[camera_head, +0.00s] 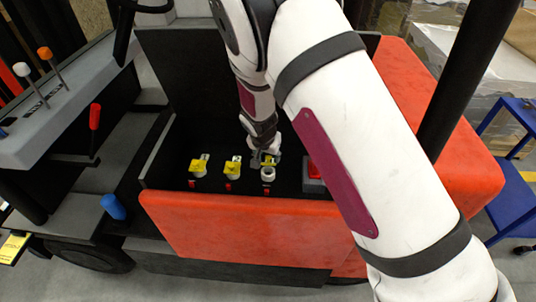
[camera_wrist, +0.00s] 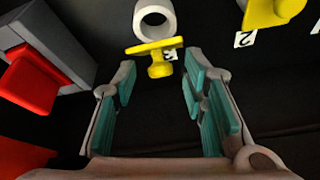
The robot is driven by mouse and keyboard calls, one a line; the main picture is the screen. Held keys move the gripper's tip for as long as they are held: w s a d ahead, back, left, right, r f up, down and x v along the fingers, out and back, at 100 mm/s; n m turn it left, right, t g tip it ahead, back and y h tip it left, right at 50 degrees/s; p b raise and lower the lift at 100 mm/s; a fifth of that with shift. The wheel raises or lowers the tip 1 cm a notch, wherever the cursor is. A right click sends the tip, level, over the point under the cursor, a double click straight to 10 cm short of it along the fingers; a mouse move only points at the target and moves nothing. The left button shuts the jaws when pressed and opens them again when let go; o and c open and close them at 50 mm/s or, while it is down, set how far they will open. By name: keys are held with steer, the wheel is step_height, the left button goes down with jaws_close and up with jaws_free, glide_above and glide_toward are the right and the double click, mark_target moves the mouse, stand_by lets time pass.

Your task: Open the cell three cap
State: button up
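The cell three cap is yellow with a white label "3"; in the wrist view the cap (camera_wrist: 152,48) stands beside a white ring-shaped cell opening (camera_wrist: 153,18). That opening is uncovered, with a dark hole showing. In the head view the white ring of cell three (camera_head: 267,174) is the rightmost of the row, with the yellow cap partly hidden behind it by my gripper. My gripper (camera_wrist: 160,78) is open, with teal pads on both sides. The cap's yellow knob lies between the fingertips, with a gap on each side; it also shows in the head view (camera_head: 260,157).
The cell two cap (camera_head: 232,168) and cell one cap (camera_head: 198,166) sit on their cells to the left. A red block on a grey base (camera_head: 313,170) stands right of cell three. The dark box has an orange front wall (camera_head: 235,235) and a tall black lid behind.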

jaws_close()
steer(key=shift+w, duration=0.1)
steer(key=w+g+b, duration=0.1)
steer(key=b, duration=0.2)
steer(key=shift+w+f+g, duration=0.1)
steer(key=shift+f+g, duration=0.05)
steer(key=shift+g, duration=0.15)
steer(key=w+g+b, duration=0.1)
steer(key=g+b, duration=0.1)
steer(key=b, duration=0.2)
steer(key=shift+w+d, duration=0.1)
steer(key=shift+w, duration=0.05)
steer(key=shift+w+r+g+b, duration=0.1)
steer(key=shift+r+g+b, duration=0.1)
steer(key=shift+g+b, duration=0.4)
jaws_free()
